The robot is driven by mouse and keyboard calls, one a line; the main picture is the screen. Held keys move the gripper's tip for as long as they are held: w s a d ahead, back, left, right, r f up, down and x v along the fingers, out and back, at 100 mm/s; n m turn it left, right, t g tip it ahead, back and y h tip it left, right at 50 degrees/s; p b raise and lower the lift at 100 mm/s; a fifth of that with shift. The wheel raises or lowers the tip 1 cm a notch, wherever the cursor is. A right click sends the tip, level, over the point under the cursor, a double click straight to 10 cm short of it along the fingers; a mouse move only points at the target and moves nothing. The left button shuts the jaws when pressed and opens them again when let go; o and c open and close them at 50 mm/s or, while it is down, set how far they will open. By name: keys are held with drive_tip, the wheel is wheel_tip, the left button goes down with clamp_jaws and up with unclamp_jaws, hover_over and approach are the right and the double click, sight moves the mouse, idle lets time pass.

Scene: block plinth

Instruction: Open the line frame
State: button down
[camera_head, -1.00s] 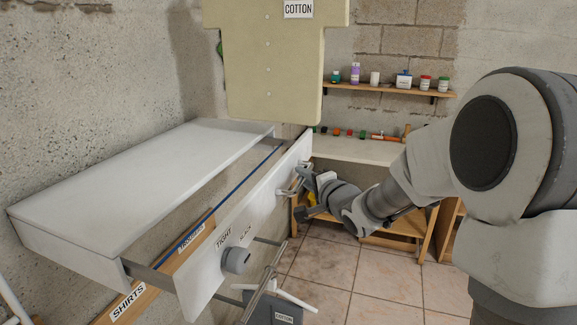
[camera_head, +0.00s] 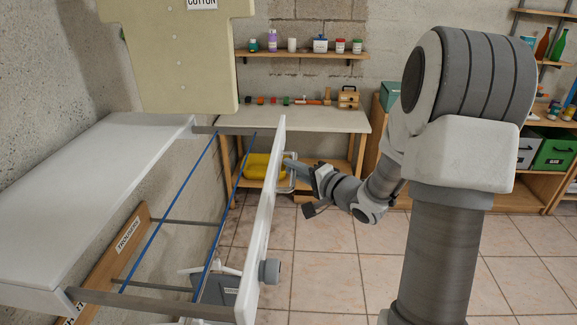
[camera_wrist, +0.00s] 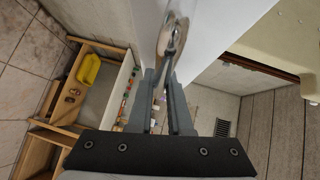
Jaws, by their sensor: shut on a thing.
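The line frame's white front panel (camera_head: 262,205) stands well out from the white wall box (camera_head: 80,190). Two blue lines (camera_head: 165,220) and side rails span the gap between them. A grey knob (camera_head: 270,271) sits on the panel's near part. My gripper (camera_head: 291,172) is at the metal handle (camera_head: 292,185) on the panel's outer face, towards its far end. In the wrist view my gripper (camera_wrist: 163,85) has its fingers closed about the handle (camera_wrist: 173,38). The fingertip contact is small and partly hidden in the head view.
A cream garment shape (camera_head: 175,60) labelled cotton hangs above the frame. A workbench (camera_head: 300,121) with a yellow basin (camera_head: 264,166) below stands behind. Labelled wooden boards and a grey box (camera_head: 228,290) are under the lines. Tiled floor (camera_head: 340,260) right of the panel is clear.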

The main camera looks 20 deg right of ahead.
drive_tip(key=c, duration=0.8)
unclamp_jaws()
drive_tip(key=shift+c, duration=0.2)
drive_tip(key=shift+s+d, duration=0.1)
drive_tip(key=v, duration=1.7)
drive_tip(key=shift+r, duration=0.1)
